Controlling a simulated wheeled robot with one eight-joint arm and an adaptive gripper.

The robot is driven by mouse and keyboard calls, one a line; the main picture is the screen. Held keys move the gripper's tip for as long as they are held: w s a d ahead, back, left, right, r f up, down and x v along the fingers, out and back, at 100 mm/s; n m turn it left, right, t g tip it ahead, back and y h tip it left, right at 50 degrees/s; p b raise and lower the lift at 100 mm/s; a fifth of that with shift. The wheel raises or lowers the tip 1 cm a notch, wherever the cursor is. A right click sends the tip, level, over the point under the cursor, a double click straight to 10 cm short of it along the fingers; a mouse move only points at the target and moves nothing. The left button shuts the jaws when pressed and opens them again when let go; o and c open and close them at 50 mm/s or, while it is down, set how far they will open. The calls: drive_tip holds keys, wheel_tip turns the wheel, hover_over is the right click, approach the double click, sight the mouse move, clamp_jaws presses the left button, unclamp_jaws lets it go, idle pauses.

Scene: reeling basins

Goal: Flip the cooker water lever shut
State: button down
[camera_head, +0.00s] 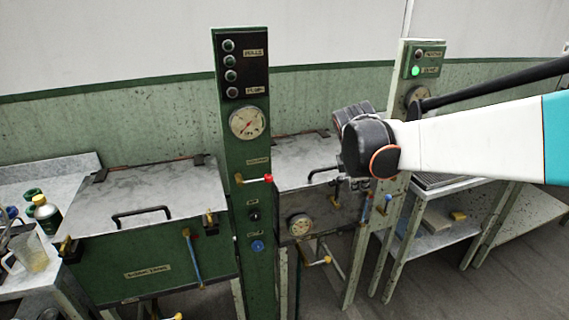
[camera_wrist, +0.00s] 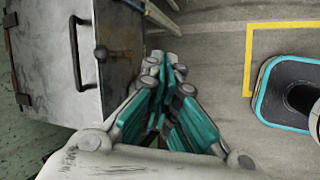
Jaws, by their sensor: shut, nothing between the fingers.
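Several levers show in the head view, and I cannot read which label names the cooker water. A red-knobbed lever (camera_head: 255,179) sticks out sideways from the green column (camera_head: 240,145). A blue-ended lever (camera_head: 388,200) is on the right column, partly behind my arm. A long blue handle (camera_head: 192,258) hangs on the front of the left green tank. My gripper (camera_wrist: 168,62) is shut and empty in the wrist view, beside the steel box (camera_wrist: 45,70) with a black handle. In the head view my wrist covers part of that box and the right column.
The left tank (camera_head: 140,195) has a lid with a black handle. A marble side table (camera_head: 60,168) with bottles and a jug stands far left. A shelf rack (camera_head: 450,215) stands right. Clear floor with a yellow line (camera_wrist: 248,60) lies right of my gripper.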

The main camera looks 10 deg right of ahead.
drive_tip(key=w+d+f+n+g+h, duration=0.1)
drive_tip(key=w+d+f+n, duration=0.3)
drive_tip(key=w+f, duration=0.1)
drive_tip(key=w+d+f+n+g+h+p, duration=0.1)
drive_tip(key=w+d+f+n, duration=0.3)
drive_tip(key=w, duration=0.3)
drive_tip(key=shift+w+d+f+n+h, duration=0.15)
drive_tip(key=shift+w+f+n+h, duration=0.15)
drive_tip(key=shift+f+n, duration=0.35)
drive_tip(key=shift+r, duration=0.1)
drive_tip(key=w+d+r+b+x, duration=0.1)
drive_tip(key=b+x, duration=0.3)
drive_tip(key=x, duration=0.6)
drive_tip(key=w+d+r+b+x, duration=0.1)
drive_tip(key=b+x, duration=0.3)
drive_tip(key=x, duration=0.6)
drive_tip(key=shift+d+f, duration=0.35)
drive_tip(key=shift+d, duration=0.1)
drive_tip(key=shift+w, duration=0.2)
